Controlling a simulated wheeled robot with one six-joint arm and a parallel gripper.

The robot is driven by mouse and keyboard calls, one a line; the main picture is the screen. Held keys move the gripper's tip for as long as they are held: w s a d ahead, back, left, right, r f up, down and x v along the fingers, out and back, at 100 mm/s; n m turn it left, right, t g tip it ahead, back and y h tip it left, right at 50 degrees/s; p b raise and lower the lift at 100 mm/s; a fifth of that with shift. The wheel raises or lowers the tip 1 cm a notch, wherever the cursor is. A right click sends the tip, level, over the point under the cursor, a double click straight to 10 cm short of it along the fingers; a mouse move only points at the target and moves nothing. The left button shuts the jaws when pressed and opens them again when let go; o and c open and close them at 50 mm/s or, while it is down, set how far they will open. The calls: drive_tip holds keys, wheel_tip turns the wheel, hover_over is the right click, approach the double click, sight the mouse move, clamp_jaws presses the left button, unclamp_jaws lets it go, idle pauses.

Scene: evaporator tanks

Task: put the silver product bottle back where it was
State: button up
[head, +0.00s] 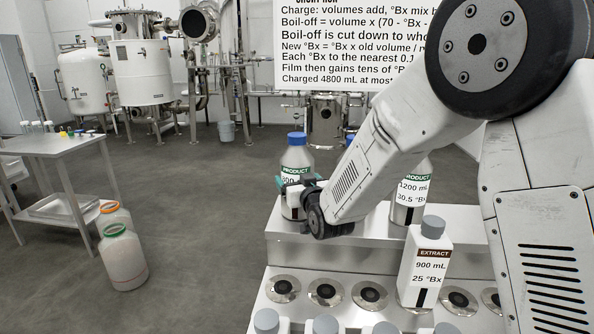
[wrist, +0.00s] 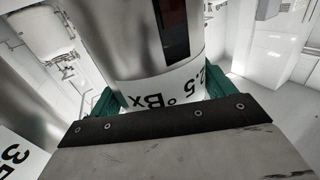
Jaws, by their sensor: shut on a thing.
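A product bottle (head: 297,160) with a blue cap and a green-banded label is at the left end of the raised back step. My gripper (head: 298,187) is shut around its body, with green finger pads on either side. The wrist view shows the held bottle (wrist: 160,88) close up, with "°Bx" and "2.5" on its label. I cannot tell whether its base touches the step. A second product bottle (head: 411,190), marked 1200 mL and 30.5 °Bx, stands on the step to the right, partly behind my arm.
A white extract bottle (head: 428,265) with a grey cap, 900 mL and 25 °Bx, stands on the lower step (head: 262,310) beside several empty round seats. Grey caps line the front. Another blue cap (head: 350,139) shows behind my arm. Two jars (head: 122,258) stand on the floor left.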

idle(0.3)
drive_tip(key=o, duration=1.9)
drive_tip(key=shift+f, duration=0.15)
drive_tip(key=s+d+r+m+g+h, duration=0.1)
drive_tip(key=s+d+g, duration=0.4)
drive_tip(key=s, duration=1)
drive_tip(key=s+d+r+m+g+h, duration=0.1)
drive_tip(key=s+d+g+h, duration=0.1)
drive_tip(key=s+d+g, duration=0.3)
drive_tip(key=s+d+r+m+g+h, duration=0.1)
drive_tip(key=s+d+g, duration=0.5)
drive_tip(key=s, duration=2.1)
drive_tip(key=shift+s+d+r+h, duration=0.15)
drive_tip(key=shift+d+h, duration=0.1)
drive_tip(key=shift+d, duration=1.1)
drive_tip(key=shift+s+d+r+h, duration=0.1)
drive_tip(key=shift+d+h, duration=0.15)
drive_tip(key=shift+d, duration=1.05)
